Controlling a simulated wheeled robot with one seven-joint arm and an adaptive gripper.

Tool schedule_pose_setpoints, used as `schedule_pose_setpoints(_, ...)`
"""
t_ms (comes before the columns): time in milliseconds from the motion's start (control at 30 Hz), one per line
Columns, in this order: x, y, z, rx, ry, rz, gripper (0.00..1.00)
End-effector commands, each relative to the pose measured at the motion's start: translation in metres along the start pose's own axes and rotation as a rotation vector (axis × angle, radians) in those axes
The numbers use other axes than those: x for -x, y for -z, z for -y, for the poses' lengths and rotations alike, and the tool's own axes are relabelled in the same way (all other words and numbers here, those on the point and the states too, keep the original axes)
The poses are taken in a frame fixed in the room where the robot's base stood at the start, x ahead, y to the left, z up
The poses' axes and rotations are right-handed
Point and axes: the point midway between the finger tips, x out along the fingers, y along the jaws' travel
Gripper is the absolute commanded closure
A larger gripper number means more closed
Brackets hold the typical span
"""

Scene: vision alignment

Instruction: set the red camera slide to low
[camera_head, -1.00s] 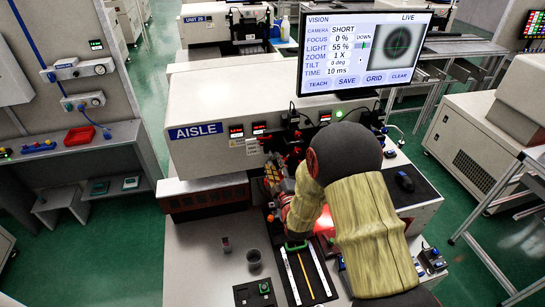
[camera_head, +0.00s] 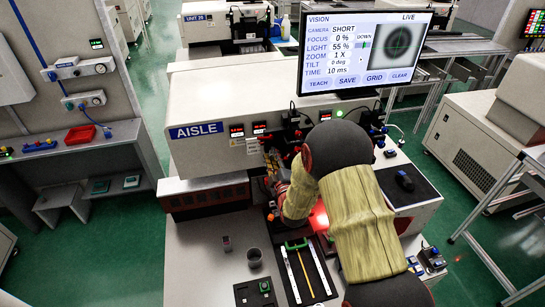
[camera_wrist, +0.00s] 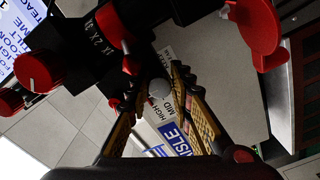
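The red-and-black camera assembly is at the front of the AISLE machine; its zoom ring (camera_wrist: 100,42) and red parts fill the upper left of the wrist view. A label (camera_wrist: 168,112) reading HIGH and MID lies behind my fingers; any LOW mark is hidden.
The monitor (camera_head: 365,52) reads SHORT, focus 0 %, light 55 %, zoom 1 X. A red dial (camera_wrist: 258,35) stands close at the upper right in the wrist view.

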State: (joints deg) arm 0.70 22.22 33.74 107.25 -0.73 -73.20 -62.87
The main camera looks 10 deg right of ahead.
Motion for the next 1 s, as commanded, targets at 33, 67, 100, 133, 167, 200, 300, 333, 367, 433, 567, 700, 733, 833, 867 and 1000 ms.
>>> schedule_pose_setpoints(33, 0.0, 0.0, 0.0, 0.0, 0.0, 0.0, 0.82)
schedule_pose_setpoints(67, 0.0, 0.0, 0.0, 0.0, 0.0, 0.0, 0.84)
schedule_pose_setpoints(100, 0.0001, 0.0, 0.0001, 0.0, 0.0, 0.0, 0.86)
schedule_pose_setpoints(133, 0.0001, 0.0, 0.0001, 0.0, 0.0, 0.0, 0.88)
schedule_pose_setpoints(167, 0.0001, 0.0, 0.0001, 0.0, 0.0, 0.0, 0.9)
schedule_pose_setpoints(200, 0.0001, 0.0, 0.0002, 0.0, 0.0, 0.0, 0.92)
schedule_pose_setpoints(300, 0.0001, 0.0, 0.0002, 0.0, 0.0, 0.0, 0.98)
schedule_pose_setpoints(333, 0.0002, 0.0, 0.0003, 0.0, 0.001, 0.0, 1.0)
schedule_pose_setpoints(367, 0.0002, 0.0, 0.0003, 0.0, 0.001, 0.0, 1.0)
schedule_pose_setpoints(433, 0.0002, 0.0, 0.0004, 0.0, 0.001, 0.0, 1.0)
schedule_pose_setpoints(567, 0.0002, 0.0, 0.0005, 0.0, 0.001, 0.0, 1.0)
schedule_pose_setpoints(700, 0.0003, 0.0, 0.0006, 0.0, 0.001, 0.0, 1.0)
schedule_pose_setpoints(733, 0.0003, 0.0, 0.0006, 0.0, 0.001, 0.0, 1.0)
schedule_pose_setpoints(833, 0.0003, -0.0001, 0.0007, 0.0, 0.001, 0.0, 1.0)
schedule_pose_setpoints(867, 0.0003, -0.0001, 0.0009, 0.0, 0.001, 0.0, 1.0)
schedule_pose_setpoints(1000, 0.0003, -0.0025, 0.0057, 0.0, 0.002, 0.0, 1.0)
